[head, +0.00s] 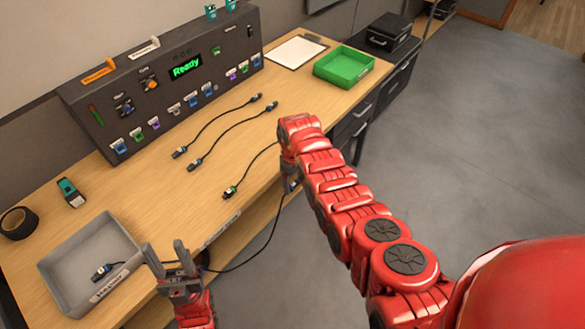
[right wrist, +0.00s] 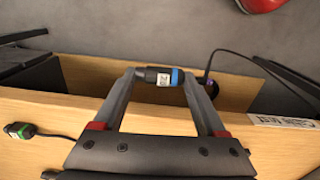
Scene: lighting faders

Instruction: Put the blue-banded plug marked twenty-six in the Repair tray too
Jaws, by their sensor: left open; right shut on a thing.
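In the right wrist view my right gripper (right wrist: 160,80) is shut on a dark plug with a blue band (right wrist: 176,77) and a white label. Its number is too small to read surely. In the head view my right gripper (head: 290,184) is mostly hidden by its own arm, at the table's front edge. My left gripper (head: 168,251) is open and empty, just right of the tray. A black cable (head: 250,262) sags between the two grippers.
Several cables with plugs (head: 180,152) lie midtable before the grey console (head: 165,85). A green tray (head: 343,68) and white sheet (head: 296,51) are at the far end. Black tape (head: 19,222) and a teal device (head: 70,192) lie behind the grey tray.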

